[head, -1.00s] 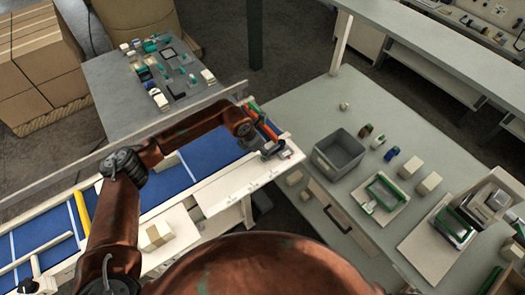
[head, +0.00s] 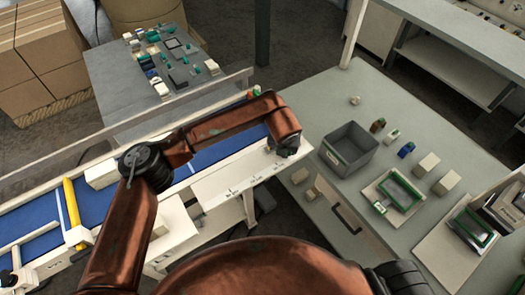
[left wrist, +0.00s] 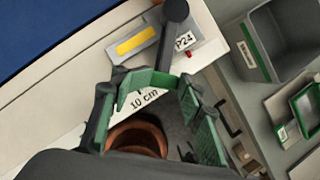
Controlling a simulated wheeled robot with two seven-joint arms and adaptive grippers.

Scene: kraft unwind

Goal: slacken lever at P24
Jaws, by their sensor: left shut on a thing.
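The dark P24 lever (left wrist: 168,42) has a round hub at the top of the left wrist view and runs down beside the P24 label (left wrist: 184,41). My left gripper (left wrist: 154,82), with green fingers, is at the lever's lower end and shut on it; the exact contact is partly hidden by the fingers. In the head view my left gripper (head: 283,146) is at the right end of the conveyor, where my arm hides the lever. My right gripper is not in view.
A yellow strip (left wrist: 136,41) and a "10 cm" label (left wrist: 145,99) mark the pale conveyor end. To the right, a grey bin (head: 347,150) and green-framed trays (head: 398,190) stand on a table (head: 400,95). A yellow bar (head: 72,205) crosses the blue belt.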

